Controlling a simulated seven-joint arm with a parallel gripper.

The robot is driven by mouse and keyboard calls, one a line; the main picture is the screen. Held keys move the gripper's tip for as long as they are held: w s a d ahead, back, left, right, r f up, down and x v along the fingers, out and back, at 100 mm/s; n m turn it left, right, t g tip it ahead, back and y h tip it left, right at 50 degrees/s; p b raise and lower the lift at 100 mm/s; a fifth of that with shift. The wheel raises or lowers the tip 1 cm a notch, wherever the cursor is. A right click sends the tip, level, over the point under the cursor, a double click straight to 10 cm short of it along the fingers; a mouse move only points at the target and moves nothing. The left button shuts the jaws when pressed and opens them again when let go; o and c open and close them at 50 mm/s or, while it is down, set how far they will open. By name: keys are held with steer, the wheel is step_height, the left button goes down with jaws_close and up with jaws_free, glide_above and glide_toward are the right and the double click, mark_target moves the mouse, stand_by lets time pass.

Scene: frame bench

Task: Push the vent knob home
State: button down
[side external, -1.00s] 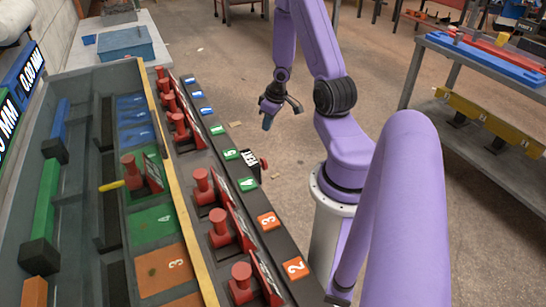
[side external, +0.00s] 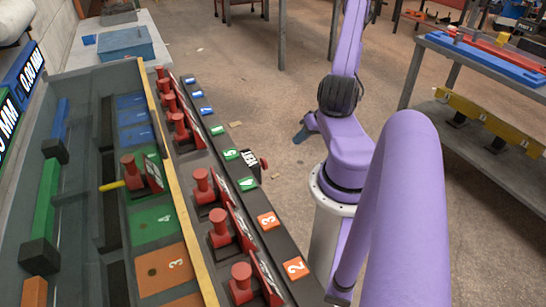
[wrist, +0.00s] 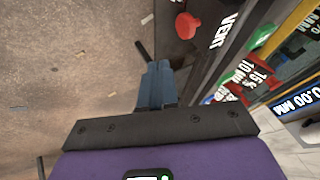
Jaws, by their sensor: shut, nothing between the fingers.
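The vent knob (side external: 264,163) is a small red knob on the right side of the bench, beside the black VENT label (side external: 251,161). It sticks out from the side face. In the wrist view the red knob (wrist: 187,25) is at the top, left of the white VENT lettering (wrist: 228,28). My gripper (side external: 301,134) is right of the knob and apart from it, partly hidden behind my arm. In the wrist view my gripper (wrist: 155,68) shows blue-grey fingers shut together and empty, with floor beyond them and the knob above right.
The bench carries a row of red handles (side external: 218,214) with numbered plates (side external: 267,221) along its right edge. A grey shelf (side external: 480,150) stands at the right. Open floor (side external: 225,75) lies between.

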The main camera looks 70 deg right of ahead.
mark_target(265, 160)
steer(key=w+a+f, duration=0.3)
steer(key=w+f, duration=0.5)
steer(key=shift+w+a, duration=0.3)
steer(key=shift+w, duration=0.05)
stand_by(0.3)
steer(key=shift+f, duration=0.1)
steer(key=shift+w+a, duration=0.95)
